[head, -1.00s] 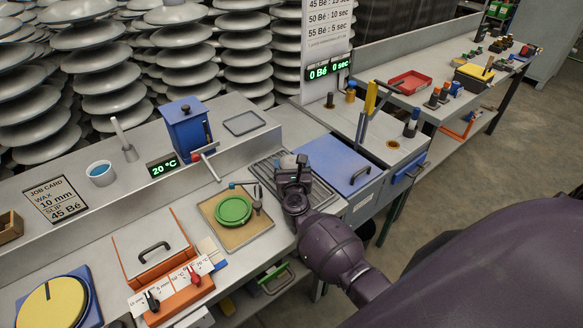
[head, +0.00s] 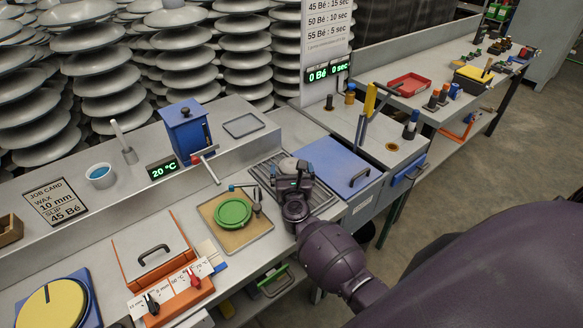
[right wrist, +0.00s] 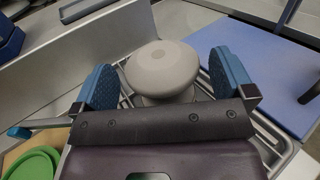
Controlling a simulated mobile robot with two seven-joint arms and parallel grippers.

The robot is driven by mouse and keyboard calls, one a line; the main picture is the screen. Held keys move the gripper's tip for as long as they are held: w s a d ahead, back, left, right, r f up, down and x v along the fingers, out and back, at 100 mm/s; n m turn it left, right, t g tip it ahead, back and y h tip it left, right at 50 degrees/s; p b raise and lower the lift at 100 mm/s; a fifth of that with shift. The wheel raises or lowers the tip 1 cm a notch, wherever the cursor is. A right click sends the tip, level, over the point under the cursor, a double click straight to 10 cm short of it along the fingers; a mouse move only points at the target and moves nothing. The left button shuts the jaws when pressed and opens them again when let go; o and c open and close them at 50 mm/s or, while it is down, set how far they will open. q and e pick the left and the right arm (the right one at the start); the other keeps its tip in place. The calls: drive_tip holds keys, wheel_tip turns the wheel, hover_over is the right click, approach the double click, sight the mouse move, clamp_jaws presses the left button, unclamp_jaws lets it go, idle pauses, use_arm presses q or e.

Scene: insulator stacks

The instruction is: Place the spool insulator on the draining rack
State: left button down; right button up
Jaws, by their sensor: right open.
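The spool insulator (right wrist: 162,70) is pale grey with a rounded top. It stands upright on the draining rack, between the parted blue fingers of my right gripper (right wrist: 166,82). Gaps show between it and the fingers; its lower part is hidden by the gripper. In the head view the insulator's top (head: 287,164) shows just behind my right gripper (head: 291,180). The draining rack (head: 262,172) is a metal grid set in the bench top; its bars also show in the right wrist view (right wrist: 268,140). My left gripper is out of view.
A green round dish (head: 233,212) on a tan board lies left of the rack. A blue lid (head: 338,165) with a handle is to its right. A raised ledge behind holds a blue box (head: 187,130) with a crank reaching toward the rack.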

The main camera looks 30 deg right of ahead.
drive_tip(key=v, duration=1)
drive_tip(key=shift+s, duration=0.15)
drive_tip(key=shift+s+a+r+n+t+y, duration=0.15)
drive_tip(key=shift+s+n+t+y, duration=0.05)
drive_tip(key=shift+n, duration=0.4)
drive_tip(key=shift+s+a+r+n+t+y, duration=0.15)
drive_tip(key=shift+s+r+n+t+y, duration=0.1)
drive_tip(key=shift+n, duration=0.35)
drive_tip(key=s+a+n+y, duration=0.2)
drive_tip(key=s+n+y, duration=0.2)
drive_tip(key=n, duration=0.7)
drive_tip(key=s+a+n+y, duration=0.2)
drive_tip(key=s+n+y, duration=0.1)
drive_tip(key=n, duration=0.8)
drive_tip(key=s+f+n+g, duration=0.5)
drive_tip(key=s+f+n, duration=0.4)
drive_tip(key=n, duration=0.9)
drive_tip(key=shift+s+d+y, duration=0.3)
drive_tip(key=shift+s+y, duration=0.05)
drive_tip(key=shift+s, duration=0.9)
